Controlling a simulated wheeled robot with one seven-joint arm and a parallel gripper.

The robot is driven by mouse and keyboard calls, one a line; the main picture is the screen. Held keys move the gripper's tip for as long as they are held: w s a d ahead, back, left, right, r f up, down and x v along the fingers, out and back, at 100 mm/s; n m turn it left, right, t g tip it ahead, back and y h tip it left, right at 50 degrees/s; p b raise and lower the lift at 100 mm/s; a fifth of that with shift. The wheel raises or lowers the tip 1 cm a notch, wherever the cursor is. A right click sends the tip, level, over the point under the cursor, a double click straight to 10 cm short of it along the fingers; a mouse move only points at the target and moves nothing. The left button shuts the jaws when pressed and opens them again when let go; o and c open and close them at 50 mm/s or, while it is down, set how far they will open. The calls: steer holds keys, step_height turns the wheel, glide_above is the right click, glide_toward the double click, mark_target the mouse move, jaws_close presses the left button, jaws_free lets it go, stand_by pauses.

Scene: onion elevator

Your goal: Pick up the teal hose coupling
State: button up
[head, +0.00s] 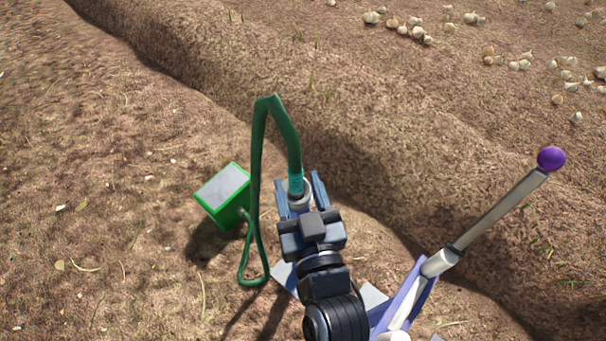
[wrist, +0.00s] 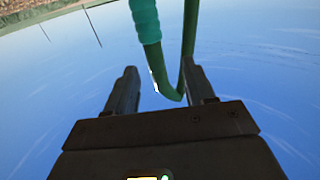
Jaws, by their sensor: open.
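The teal hose coupling (head: 296,181) sits at the end of a dark green hose (head: 284,127), with a pale ring just below it. My gripper (head: 298,179) is open, its two fingers on either side of the coupling in the head view. In the wrist view a ribbed teal part (wrist: 145,20) shows at the top, beyond the fingertips of my gripper (wrist: 160,68). The green hose (wrist: 160,75) shows behind and between the fingers there. I cannot tell whether a finger touches the coupling. Its lower end is hidden in the head view.
A green box with a grey top (head: 222,187) stands on the dirt at left, joined to the looping hose. A pale lever with a purple ball (head: 551,159) rises at right. A soil ridge (head: 370,140) runs behind. Onions (head: 418,33) lie far off at upper right.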

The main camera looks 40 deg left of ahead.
mark_target(296, 167)
steer(key=x, duration=0.6)
steer(key=shift+w+d, duration=0.2)
steer(key=shift+w, duration=0.1)
jaws_close()
steer(key=shift+r, duration=0.1)
